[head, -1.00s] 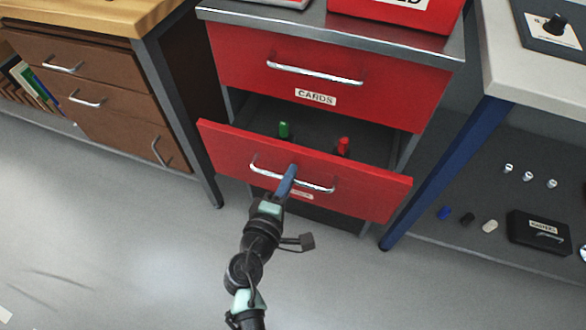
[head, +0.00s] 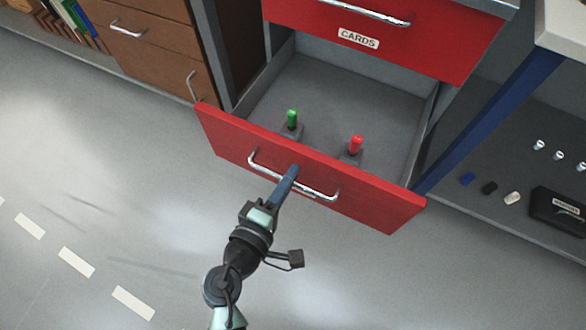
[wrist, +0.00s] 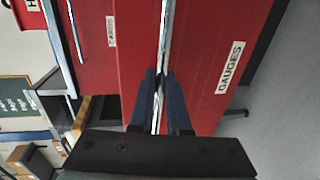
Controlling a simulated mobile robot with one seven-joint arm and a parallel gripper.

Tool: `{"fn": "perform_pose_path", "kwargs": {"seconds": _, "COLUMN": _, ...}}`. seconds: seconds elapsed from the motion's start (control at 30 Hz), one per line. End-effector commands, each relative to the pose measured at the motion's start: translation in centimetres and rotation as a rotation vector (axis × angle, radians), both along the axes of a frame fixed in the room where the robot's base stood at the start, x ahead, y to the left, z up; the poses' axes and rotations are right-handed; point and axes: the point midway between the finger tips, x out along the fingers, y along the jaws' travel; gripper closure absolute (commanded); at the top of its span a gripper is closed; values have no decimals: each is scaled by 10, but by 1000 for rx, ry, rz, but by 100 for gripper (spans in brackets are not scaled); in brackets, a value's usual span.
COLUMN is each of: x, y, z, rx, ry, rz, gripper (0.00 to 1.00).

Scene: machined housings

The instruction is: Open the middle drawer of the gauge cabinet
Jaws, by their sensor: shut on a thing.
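The gauge cabinet's red drawer (head: 310,170) is pulled well out, below the upper red drawer marked CARDS (head: 385,40). In the wrist view its front (wrist: 225,45) carries a GAUGES label (wrist: 229,67). Its silver bar handle (head: 315,189) runs across the front. My gripper (head: 291,172) is shut on this handle, and the fingers also show around the bar in the wrist view (wrist: 159,90). Inside the open drawer stand a green-topped gauge (head: 292,119) and a red-topped gauge (head: 355,146), both near the front panel.
A brown wooden drawer unit (head: 165,45) stands to the left. At right a bench with a blue leg (head: 490,110) has a low shelf holding small plugs and a black case (head: 562,215). The grey floor in front is clear, with white dashes (head: 76,262).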

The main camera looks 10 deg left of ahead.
Motion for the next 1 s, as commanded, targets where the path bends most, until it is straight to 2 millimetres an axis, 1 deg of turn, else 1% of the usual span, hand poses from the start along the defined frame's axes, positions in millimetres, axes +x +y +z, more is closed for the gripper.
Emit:
{"fn": "perform_pose_path", "kwargs": {"seconds": 0.3, "x": 0, "y": 0, "z": 0, "rx": 0, "ry": 0, "rz": -1, "gripper": 100}}
{"fn": "perform_pose_path", "kwargs": {"seconds": 0.33, "x": 0, "y": 0, "z": 0, "rx": 0, "ry": 0, "rz": -1, "gripper": 80}}
{"fn": "perform_pose_path", "kwargs": {"seconds": 0.37, "x": 0, "y": 0, "z": 0, "rx": 0, "ry": 0, "rz": -1, "gripper": 74}}
{"fn": "perform_pose_path", "kwargs": {"seconds": 0.4, "x": 0, "y": 0, "z": 0, "rx": 0, "ry": 0, "rz": -1, "gripper": 73}}
{"fn": "perform_pose_path", "kwargs": {"seconds": 0.67, "x": -1, "y": 0, "z": 0, "rx": 0, "ry": 0, "rz": 0, "gripper": 73}}
{"fn": "perform_pose_path", "kwargs": {"seconds": 0.77, "x": -6, "y": 2, "z": 1, "rx": 1, "ry": 1, "rz": 1, "gripper": 73}}
{"fn": "perform_pose_path", "kwargs": {"seconds": 0.87, "x": -18, "y": 7, "z": 4, "rx": 1, "ry": 3, "rz": 3, "gripper": 73}}
{"fn": "perform_pose_path", "kwargs": {"seconds": 1.0, "x": -47, "y": 16, "z": 10, "rx": -1, "ry": 4, "rz": 5, "gripper": 73}}
